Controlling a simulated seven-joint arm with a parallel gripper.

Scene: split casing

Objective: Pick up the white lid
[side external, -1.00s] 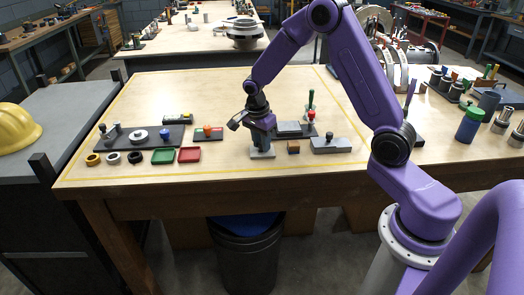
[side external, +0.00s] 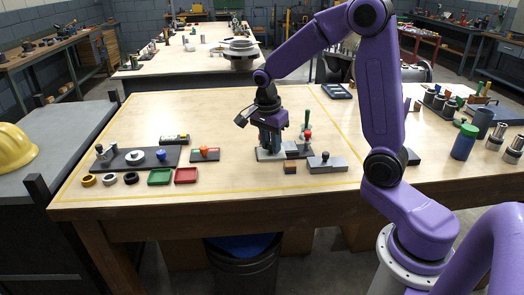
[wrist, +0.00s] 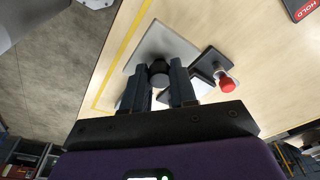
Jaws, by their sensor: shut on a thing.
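The white lid (wrist: 183,42) shows as a pale, light-grey flat plate with a dark round knob between my fingers in the wrist view. My gripper (wrist: 159,76) is shut on that knob from both sides. In the side view my gripper (side external: 271,148) points down, with the pale plate (side external: 264,156) under it. The lid is beside a dark-topped block with a red knob (wrist: 227,84). I cannot tell how far the lid is above the table or the parts under it. My fingers hide part of the plate.
A small brown block (side external: 290,167) and a grey block with a knob (side external: 326,164) lie in front and to the right. Green (side external: 160,177) and red (side external: 186,175) trays and several rings lie left. The table's back left is clear.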

